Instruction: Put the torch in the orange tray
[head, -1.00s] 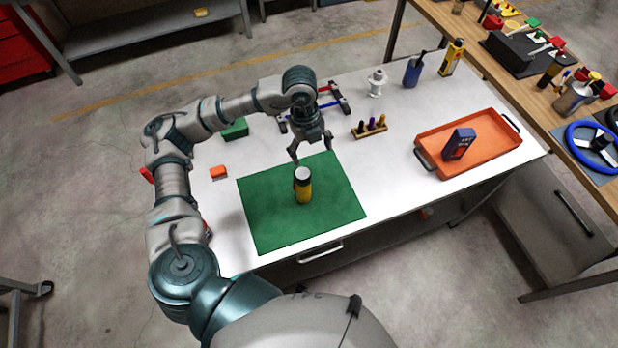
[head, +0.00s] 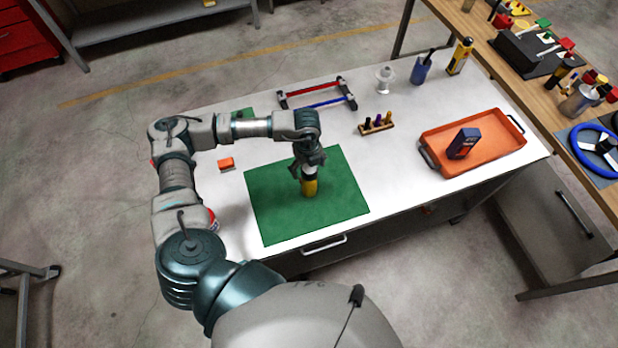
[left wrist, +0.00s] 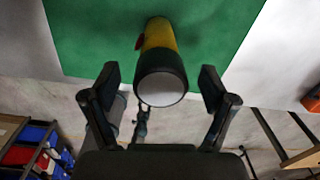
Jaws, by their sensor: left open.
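The torch (head: 310,186), yellow with a black head and a pale lens end, stands upright on a green mat (head: 345,200). My left gripper (head: 309,165) is just above and around its top in the head view, hiding part of the head. In the left wrist view the torch (left wrist: 161,62) lies between the two spread fingers (left wrist: 160,88), with a gap on both sides. The left gripper is open and holds nothing. The orange tray (head: 487,155) is at the right of the white table, with a dark blue and red boxy device (head: 463,143) in it. My right gripper is not in view.
A small orange block (head: 226,164) lies left of the mat. A wooden holder with pegs (head: 376,124), a red and blue frame (head: 318,93), a white spool (head: 384,78), a blue cup (head: 420,70) and a yellow bottle (head: 460,56) stand behind. Table between mat and tray is clear.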

